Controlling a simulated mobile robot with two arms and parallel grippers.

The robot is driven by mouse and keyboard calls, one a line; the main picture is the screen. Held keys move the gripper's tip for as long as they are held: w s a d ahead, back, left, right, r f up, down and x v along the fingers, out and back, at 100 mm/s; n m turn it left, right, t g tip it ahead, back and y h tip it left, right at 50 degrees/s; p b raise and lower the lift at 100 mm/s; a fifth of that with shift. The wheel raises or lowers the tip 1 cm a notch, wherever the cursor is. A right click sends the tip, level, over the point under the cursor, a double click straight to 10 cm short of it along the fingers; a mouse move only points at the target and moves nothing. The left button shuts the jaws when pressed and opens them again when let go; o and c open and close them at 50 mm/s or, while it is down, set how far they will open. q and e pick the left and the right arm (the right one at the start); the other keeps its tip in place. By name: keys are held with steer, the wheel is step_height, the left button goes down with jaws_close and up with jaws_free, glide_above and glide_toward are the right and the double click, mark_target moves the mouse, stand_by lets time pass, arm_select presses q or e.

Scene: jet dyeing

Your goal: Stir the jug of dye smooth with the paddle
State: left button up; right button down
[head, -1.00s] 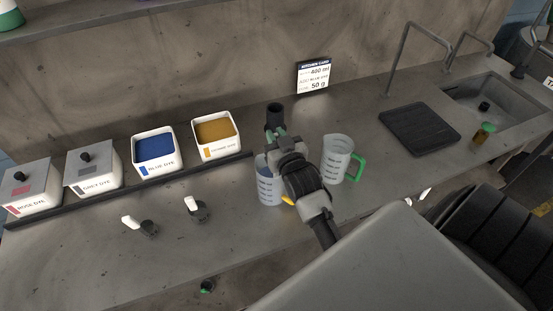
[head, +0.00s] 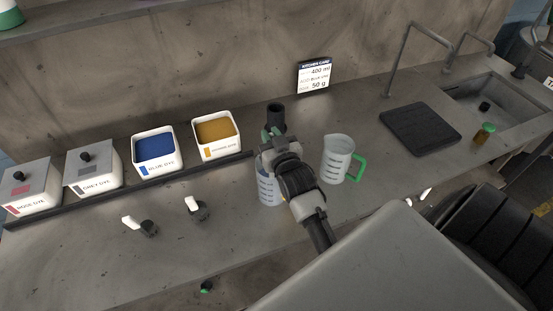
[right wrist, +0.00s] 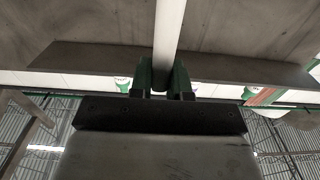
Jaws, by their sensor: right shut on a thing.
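The dye jug (head: 266,187), clear with level marks and bluish contents, stands on the counter, partly hidden behind my right arm. My right gripper (head: 269,137) is over this jug. In the right wrist view, its green fingers (right wrist: 165,80) are shut on a pale, straight shaft, the paddle handle (right wrist: 169,30). The paddle's lower end is hidden in both views, so I cannot see how deep it sits in the jug. My left gripper is not in view.
A second clear jug (head: 337,158) with a green handle stands close on the right. A dark cylindrical holder (head: 276,114) stands behind my gripper. Dye bins, including the blue dye bin (head: 180,161), line the left. Small scoops (head: 197,211) lie in front. A black mat (head: 420,130) is near the sink.

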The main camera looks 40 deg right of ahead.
steer(key=shift+s+r, duration=0.1)
stand_by(0.3)
step_height(320, 180, up, 17)
steer(key=shift+r, duration=0.2)
stand_by(1.1)
steer(key=shift+f, duration=0.1)
stand_by(0.4)
